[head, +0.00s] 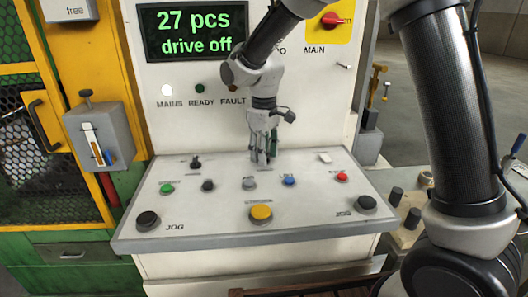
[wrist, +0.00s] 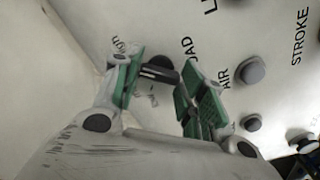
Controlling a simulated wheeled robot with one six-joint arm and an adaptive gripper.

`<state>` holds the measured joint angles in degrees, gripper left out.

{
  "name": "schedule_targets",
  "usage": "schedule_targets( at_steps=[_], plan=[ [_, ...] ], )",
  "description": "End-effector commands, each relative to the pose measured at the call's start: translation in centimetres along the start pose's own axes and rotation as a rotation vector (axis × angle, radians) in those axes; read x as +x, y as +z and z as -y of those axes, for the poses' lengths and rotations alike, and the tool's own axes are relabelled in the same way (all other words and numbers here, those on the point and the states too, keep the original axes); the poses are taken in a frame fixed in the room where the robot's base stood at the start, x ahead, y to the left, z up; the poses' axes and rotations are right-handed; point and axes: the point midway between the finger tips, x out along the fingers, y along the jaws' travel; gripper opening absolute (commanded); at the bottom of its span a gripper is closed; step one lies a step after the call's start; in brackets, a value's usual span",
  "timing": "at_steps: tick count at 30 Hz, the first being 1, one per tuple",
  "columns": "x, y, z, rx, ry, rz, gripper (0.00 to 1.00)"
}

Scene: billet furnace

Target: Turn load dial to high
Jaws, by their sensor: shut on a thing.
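My gripper (head: 263,158) points down at the upper middle of the sloping control panel (head: 210,222) in the head view. In the wrist view, my gripper (wrist: 160,82) has its two green-padded fingers on either side of the black load dial (wrist: 157,70), and it is shut on this dial. A light stripe shows on the dial. Lettering beside it is partly covered by the fingers; "AD" and what looks like "gh" can be read. The dial's exact setting cannot be told. In the head view the gripper hides the dial.
Buttons surround the gripper on the panel: green (head: 167,188), blue (head: 289,181), red (head: 342,177), yellow (head: 261,212) and several black ones. A black selector (head: 195,162) stands to the left. The display (head: 194,32) reads "27 pcs drive off". A red main switch (head: 331,19) is above.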

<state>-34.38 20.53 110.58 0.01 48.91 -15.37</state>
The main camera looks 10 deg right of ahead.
Motion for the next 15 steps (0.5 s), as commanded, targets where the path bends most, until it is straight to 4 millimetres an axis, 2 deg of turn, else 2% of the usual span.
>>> schedule_targets(
  at_steps=[15],
  plan=[
    [-0.07,-0.05,-0.04,0.096,0.001,-0.002,0.17]
  ],
)
